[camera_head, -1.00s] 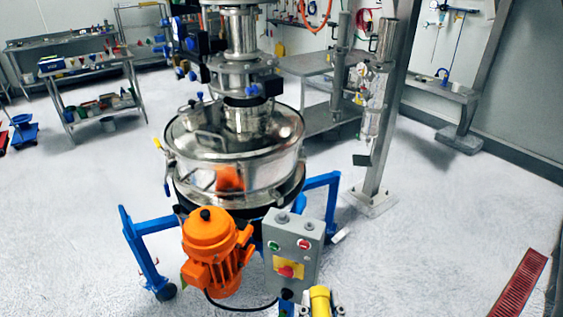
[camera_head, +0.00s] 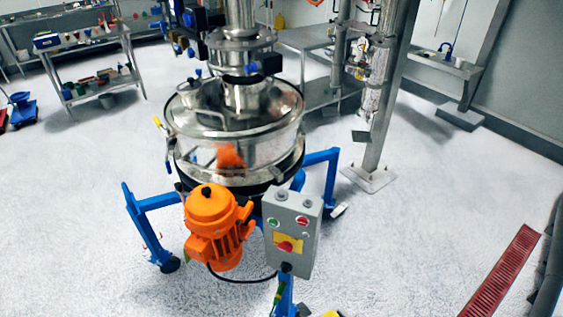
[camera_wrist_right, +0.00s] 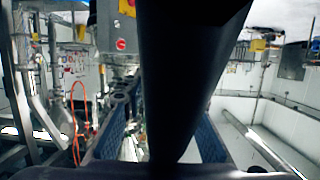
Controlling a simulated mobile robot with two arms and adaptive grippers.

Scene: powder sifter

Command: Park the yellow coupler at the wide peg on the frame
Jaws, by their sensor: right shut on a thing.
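A yellow piece (camera_head: 333,314), probably the yellow coupler, is cut off by the bottom edge of the head view. The blue frame (camera_head: 318,158) carries the steel sifter. A short blue upright (camera_head: 286,290) with a dark top stands in front of the control box; I cannot make out which part is the wide peg. In the wrist view my right gripper (camera_wrist_right: 160,132) is shut on a large dark cylindrical thing (camera_wrist_right: 190,60), which hides much of the view. No yellow shows on this thing, so I cannot tell if it is the coupler. My left gripper is not in view.
An orange motor (camera_head: 215,225) and a grey control box (camera_head: 292,228) project from the sifter's (camera_head: 235,130) front. A steel post (camera_head: 385,110) stands behind it at right. A red floor grate (camera_head: 503,268) lies at right. The floor between is clear.

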